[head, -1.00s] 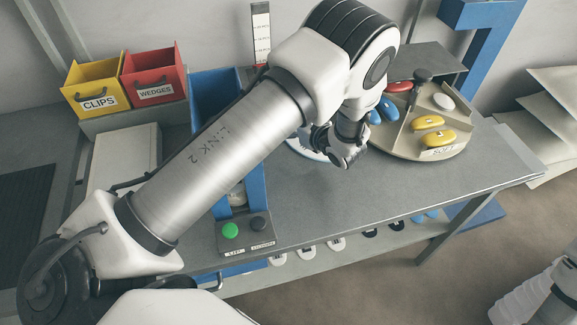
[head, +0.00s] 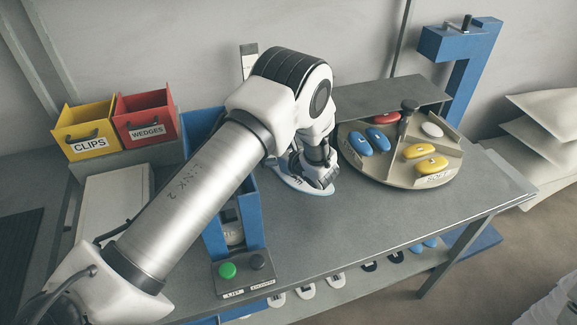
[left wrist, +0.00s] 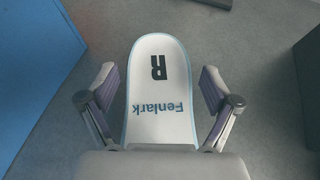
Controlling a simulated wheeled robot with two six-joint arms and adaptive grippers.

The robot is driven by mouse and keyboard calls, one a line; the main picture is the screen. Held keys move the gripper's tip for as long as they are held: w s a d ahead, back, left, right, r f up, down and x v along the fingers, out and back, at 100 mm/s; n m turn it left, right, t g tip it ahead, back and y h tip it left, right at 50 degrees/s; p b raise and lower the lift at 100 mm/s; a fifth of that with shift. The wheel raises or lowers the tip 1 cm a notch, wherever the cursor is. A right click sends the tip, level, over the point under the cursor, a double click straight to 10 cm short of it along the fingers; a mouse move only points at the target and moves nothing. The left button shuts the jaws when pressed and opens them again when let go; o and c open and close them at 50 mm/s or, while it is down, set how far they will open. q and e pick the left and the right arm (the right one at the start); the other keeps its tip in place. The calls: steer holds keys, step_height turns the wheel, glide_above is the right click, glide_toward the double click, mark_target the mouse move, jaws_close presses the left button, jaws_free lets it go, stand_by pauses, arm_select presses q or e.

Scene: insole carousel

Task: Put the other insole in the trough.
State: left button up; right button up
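A white insole (left wrist: 160,75) with a blue rim, marked "R" and "Fenlark", lies between the fingers of my left gripper (left wrist: 158,75) in the left wrist view. The fingers are apart, with a gap visible on each side of it. In the head view my left gripper (head: 322,180) is low over the grey table, and part of the insole (head: 291,184) shows beneath it. The blue trough (head: 250,210) stands just left of it, partly hidden by my left arm. A pale item (head: 233,233) shows inside its front end; I cannot tell what it is. My right gripper is out of view.
A round beige carousel (head: 385,173) with blue, yellow, red and white pads stands to the right, partly under a grey shelf (head: 385,100). A green button (head: 227,270) and a dark one sit before the trough. Yellow (head: 88,133) and red (head: 146,118) bins stand back left. The table's front right is clear.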

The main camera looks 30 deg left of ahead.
arm_select(q)
steer(key=c, duration=0.7)
steer(key=shift+o, duration=0.2)
steer(key=shift+r, duration=0.1)
